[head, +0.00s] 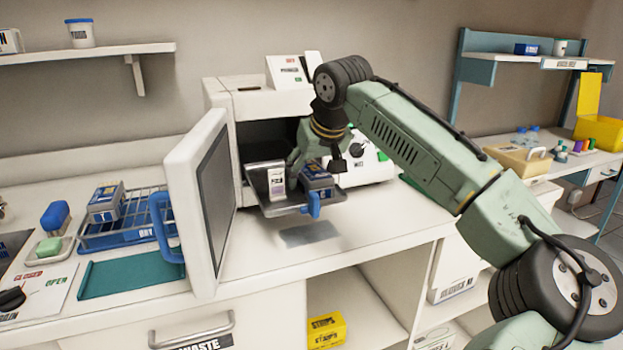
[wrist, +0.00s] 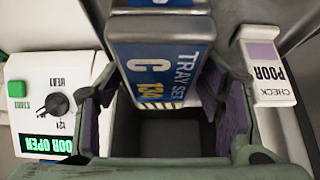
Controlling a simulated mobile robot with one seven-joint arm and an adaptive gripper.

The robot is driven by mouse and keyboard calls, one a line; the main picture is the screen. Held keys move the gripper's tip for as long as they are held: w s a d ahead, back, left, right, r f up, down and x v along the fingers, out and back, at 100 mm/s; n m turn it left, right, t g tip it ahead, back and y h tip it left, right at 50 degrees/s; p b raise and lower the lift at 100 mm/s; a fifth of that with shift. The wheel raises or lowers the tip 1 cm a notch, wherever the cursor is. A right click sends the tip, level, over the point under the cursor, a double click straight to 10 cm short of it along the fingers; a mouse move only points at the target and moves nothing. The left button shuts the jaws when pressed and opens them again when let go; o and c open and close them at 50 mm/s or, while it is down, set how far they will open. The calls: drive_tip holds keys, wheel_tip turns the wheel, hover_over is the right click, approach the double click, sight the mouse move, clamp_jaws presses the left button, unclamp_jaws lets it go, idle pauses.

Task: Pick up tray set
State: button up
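The tray set (wrist: 165,62) is a blue and grey box labelled "TRAY SET C". In the head view the tray set (head: 317,178) sits at the right of a dark tray (head: 275,208) with a blue handle, drawn out of the open white sterilizer (head: 255,105). My gripper (head: 314,168) is above the tray, at the box. In the wrist view my gripper (wrist: 162,95) is open, its purple-padded fingers on either side of the box. Whether the pads touch it cannot be told.
The sterilizer door (head: 207,190) stands open left of the tray. A blue drying rack (head: 130,232) holds another box (head: 105,203). A teal mat (head: 130,274) lies bare in front of it.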

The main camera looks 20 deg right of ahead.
drive_tip(key=c, duration=1.2)
drive_tip(key=shift+r, duration=0.15)
wheel_tip(320, 180, up, 10)
drive_tip(key=shift+f, duration=0.1)
wheel_tip(320, 180, up, 10)
drive_tip(key=r+p, duration=0.1)
drive_tip(key=p, duration=0.9)
hover_over(312, 169)
drive_tip(key=shift+f, duration=0.3)
drive_tip(key=shift+f, duration=0.1)
